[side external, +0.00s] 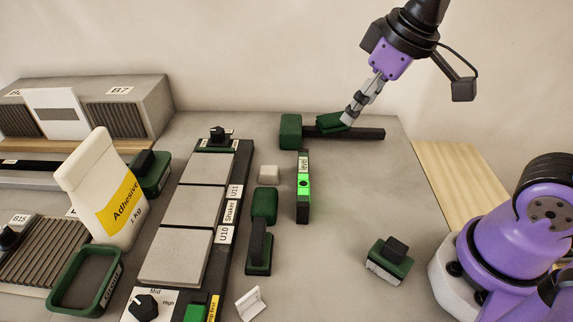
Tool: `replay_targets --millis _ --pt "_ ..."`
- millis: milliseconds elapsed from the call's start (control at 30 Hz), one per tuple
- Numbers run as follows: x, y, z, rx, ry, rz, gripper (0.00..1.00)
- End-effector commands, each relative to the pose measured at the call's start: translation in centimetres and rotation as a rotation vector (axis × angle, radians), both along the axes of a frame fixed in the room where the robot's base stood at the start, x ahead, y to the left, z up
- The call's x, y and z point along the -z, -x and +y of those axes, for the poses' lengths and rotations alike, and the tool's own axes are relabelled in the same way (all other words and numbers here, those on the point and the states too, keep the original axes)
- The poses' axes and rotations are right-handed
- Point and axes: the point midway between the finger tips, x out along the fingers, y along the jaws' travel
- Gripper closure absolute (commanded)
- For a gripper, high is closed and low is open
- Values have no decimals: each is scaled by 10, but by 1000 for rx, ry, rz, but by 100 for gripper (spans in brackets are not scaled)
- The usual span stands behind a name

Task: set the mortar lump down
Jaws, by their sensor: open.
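My gripper (349,117) is at the back of the bench, pointing down and left, with its fingertips beside a green piece (330,120) that lies on a dark bar (365,134). I cannot tell whether they touch. The jaws are open, though their gap is hard to see from this angle. A small pale grey block (268,172), possibly the mortar lump, sits on the bench left of the green level (303,188), apart from my gripper. No other lump is clearly visible.
The shaker (227,215) carries several grey tiles. Left of it stand the adhesive bag (104,190) and a green tray (84,280). A green-handled tool (260,232), a white bracket (251,303) and a green block (388,260) lie nearer. The bench's right middle is clear.

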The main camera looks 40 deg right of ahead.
Motion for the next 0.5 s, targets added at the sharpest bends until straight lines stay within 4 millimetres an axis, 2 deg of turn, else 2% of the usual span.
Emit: replay_targets --millis 33,100,200,500 --pt "1 15 -5 52 -11 -33 27" --pt "7 30 -10 113 -26 -63 27" --pt "14 44 -14 173 -41 -92 27" --pt "19 51 -17 205 -49 -106 27"
